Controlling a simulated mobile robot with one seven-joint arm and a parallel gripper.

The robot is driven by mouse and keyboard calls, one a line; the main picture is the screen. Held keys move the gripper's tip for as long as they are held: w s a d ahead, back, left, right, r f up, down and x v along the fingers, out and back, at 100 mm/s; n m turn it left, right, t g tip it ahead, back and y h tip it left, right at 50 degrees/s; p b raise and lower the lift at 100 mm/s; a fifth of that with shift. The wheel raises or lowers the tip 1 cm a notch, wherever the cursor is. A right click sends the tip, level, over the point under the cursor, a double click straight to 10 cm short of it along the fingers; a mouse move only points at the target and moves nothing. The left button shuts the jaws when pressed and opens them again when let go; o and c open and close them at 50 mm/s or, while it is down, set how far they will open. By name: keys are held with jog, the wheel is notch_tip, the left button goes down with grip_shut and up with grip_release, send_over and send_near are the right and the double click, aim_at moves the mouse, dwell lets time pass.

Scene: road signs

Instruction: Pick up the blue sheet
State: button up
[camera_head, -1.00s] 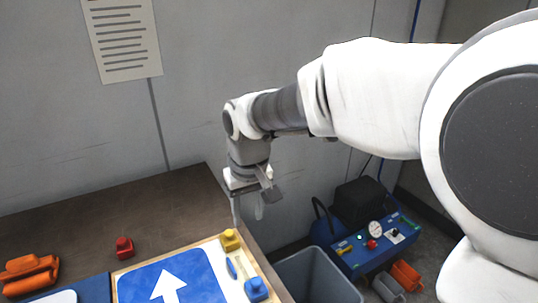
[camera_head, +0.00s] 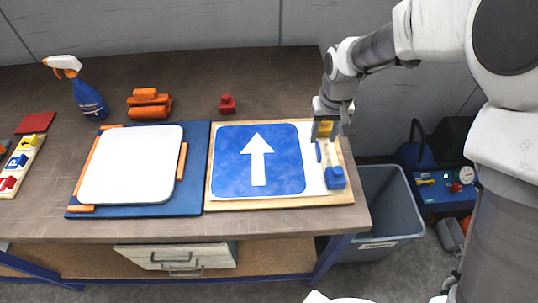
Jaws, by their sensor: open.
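The blue sheet (camera_head: 228,172) with a white up arrow lies flat on a white backing on a wooden board (camera_head: 258,204) on the bench. My gripper (camera_head: 327,153) is open above the right part of this board, to the right of the sheet and apart from it. Its fingers point down beside a yellow block (camera_head: 326,129) and above a blue block (camera_head: 335,178). I see nothing between the fingers, though they are small in this view.
Left of the board, a white plate (camera_head: 130,165) with orange strips lies on a blue mat (camera_head: 196,190). A spray bottle (camera_head: 88,98), orange pieces (camera_head: 150,104) and a red block (camera_head: 228,104) stand behind. A grey bin (camera_head: 385,205) stands right of the bench.

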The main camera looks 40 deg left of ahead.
aim_at(319, 149)
notch_tip(319, 149, down, 4)
jog(key=shift+s+a+f, duration=0.1)
jog(key=shift+f, duration=0.6)
grip_shut()
